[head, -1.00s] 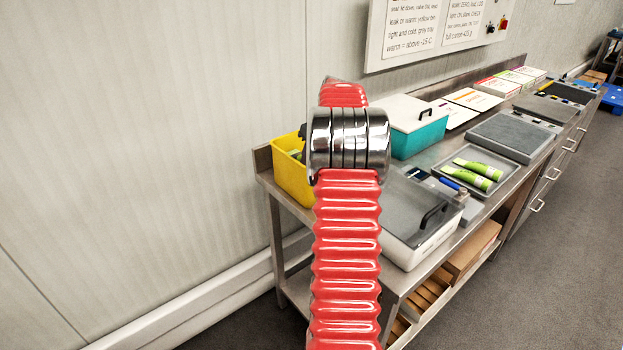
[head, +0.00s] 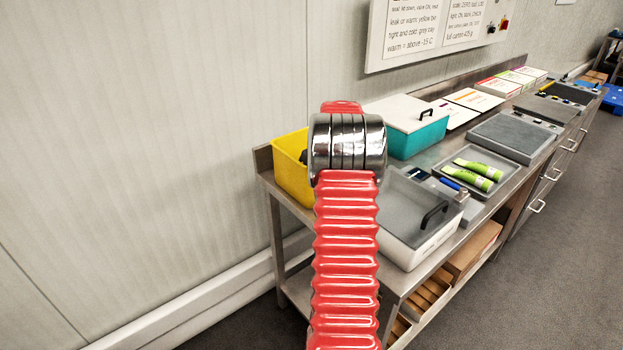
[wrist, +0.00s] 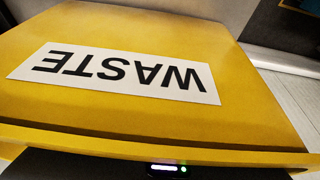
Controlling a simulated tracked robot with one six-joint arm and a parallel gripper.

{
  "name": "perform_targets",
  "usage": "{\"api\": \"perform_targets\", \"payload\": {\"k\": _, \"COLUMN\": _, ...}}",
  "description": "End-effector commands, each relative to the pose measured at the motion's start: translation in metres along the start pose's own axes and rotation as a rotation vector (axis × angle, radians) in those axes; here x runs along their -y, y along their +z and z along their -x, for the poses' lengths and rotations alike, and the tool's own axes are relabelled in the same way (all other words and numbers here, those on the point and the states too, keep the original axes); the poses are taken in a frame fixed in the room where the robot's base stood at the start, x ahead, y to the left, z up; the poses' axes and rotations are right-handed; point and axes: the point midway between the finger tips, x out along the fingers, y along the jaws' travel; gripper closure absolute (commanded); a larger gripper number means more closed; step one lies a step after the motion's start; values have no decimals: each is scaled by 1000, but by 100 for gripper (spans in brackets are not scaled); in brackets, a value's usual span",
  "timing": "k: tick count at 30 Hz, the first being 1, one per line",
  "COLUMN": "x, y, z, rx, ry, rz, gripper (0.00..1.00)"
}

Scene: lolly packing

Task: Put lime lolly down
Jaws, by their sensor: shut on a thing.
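The yellow waste bin (head: 292,170) stands at the near left end of the steel bench. In the wrist view its yellow wall with the upside-down WASTE label (wrist: 115,74) fills most of the picture. A dark part of my gripper (head: 303,157) shows at the bin's opening, mostly hidden behind my red arm. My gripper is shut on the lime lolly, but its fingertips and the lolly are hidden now. Two green-and-white lime packs (head: 478,167) lie in a grey tray (head: 505,181) further along the bench.
A grey-lidded white box (head: 412,250) stands right of my arm. A teal box with a white lid (head: 420,138) stands behind. A grey pad (head: 511,138), a blue-handled tool (head: 453,186) and several cartons crowd the bench. The wall is close at left.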

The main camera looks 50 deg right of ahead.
Motion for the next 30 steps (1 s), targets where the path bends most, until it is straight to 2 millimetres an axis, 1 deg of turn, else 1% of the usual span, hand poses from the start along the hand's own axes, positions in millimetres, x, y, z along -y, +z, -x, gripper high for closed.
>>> {"api": "perform_targets", "payload": {"k": 12, "x": 0, "y": 2, "z": -5, "rx": -2, "ry": 1, "rz": 0, "gripper": 94}}
{"api": "perform_targets", "payload": {"k": 13, "x": 0, "y": 2, "z": -5, "rx": -2, "ry": 1, "rz": 0, "gripper": 69}}
{"api": "perform_targets", "payload": {"k": 15, "x": 0, "y": 2, "z": -4, "rx": -2, "ry": 1, "rz": 0, "gripper": 64}}
{"api": "perform_targets", "payload": {"k": 21, "x": 0, "y": 2, "z": -4, "rx": -1, "ry": 1, "rz": 0, "gripper": 52}}
{"api": "perform_targets", "payload": {"k": 30, "x": 0, "y": 1, "z": -2, "rx": -2, "ry": 1, "rz": 0, "gripper": 52}}
